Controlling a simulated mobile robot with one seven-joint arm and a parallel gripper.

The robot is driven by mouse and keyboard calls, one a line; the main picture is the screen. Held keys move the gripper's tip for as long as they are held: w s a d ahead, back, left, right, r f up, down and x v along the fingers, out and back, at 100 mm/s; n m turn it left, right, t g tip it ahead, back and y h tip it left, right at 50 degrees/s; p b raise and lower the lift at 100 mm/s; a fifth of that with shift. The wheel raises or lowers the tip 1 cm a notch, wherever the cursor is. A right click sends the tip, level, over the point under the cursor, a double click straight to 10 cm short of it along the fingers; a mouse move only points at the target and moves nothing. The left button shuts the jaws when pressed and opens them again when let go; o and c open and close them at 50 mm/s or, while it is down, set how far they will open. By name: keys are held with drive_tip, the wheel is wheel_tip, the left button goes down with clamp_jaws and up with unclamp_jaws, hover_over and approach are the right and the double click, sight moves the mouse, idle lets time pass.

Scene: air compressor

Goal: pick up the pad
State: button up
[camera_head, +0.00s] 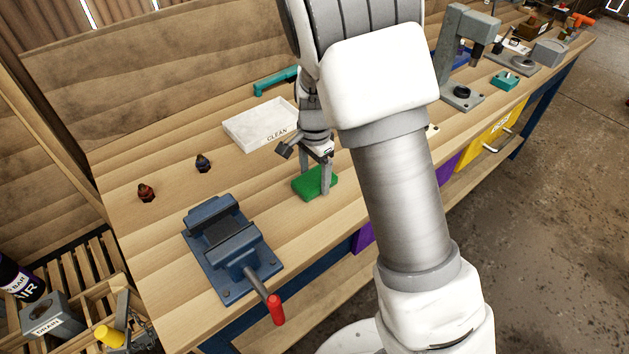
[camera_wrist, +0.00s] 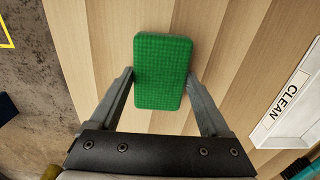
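The pad is a green rectangular block with a textured top. In the head view the pad (camera_head: 313,184) lies on the wooden workbench, partly hidden by my gripper (camera_head: 326,180). In the wrist view the pad (camera_wrist: 162,72) lies between the two fingers of my gripper (camera_wrist: 161,78). The fingers are spread, one on each side of the pad's lower half, and a narrow strip of wood shows beside the pad. The gripper is open. In the head view the fingertips are low, close to the pad.
A blue vise (camera_head: 228,245) with a red handle stands at the bench's front left. A white CLEAN tray (camera_head: 252,126) sits behind the pad. Two small dark fittings stand on the left. A teal tool (camera_head: 275,80) lies behind the tray. A grey press (camera_head: 463,60) stands farther right.

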sight(316, 179)
drive_tip(key=c, duration=0.5)
drive_tip(key=shift+r, duration=0.5)
drive_tip(key=r, duration=0.3)
drive_tip(key=shift+s+d+r, duration=0.15)
drive_tip(key=shift+s+r, duration=0.05)
drive_tip(key=shift+r, duration=0.1)
drive_tip(key=s+d+r, duration=0.1)
drive_tip(key=s+r, duration=0.1)
drive_tip(key=s, duration=0.1)
drive_tip(key=s+d+r, duration=0.2)
drive_tip(key=s, duration=0.1)
drive_tip(key=s+d+r+p, duration=0.1)
drive_tip(key=s+d+r, duration=0.1)
drive_tip(key=s, duration=0.2)
drive_tip(key=shift+r, duration=0.2)
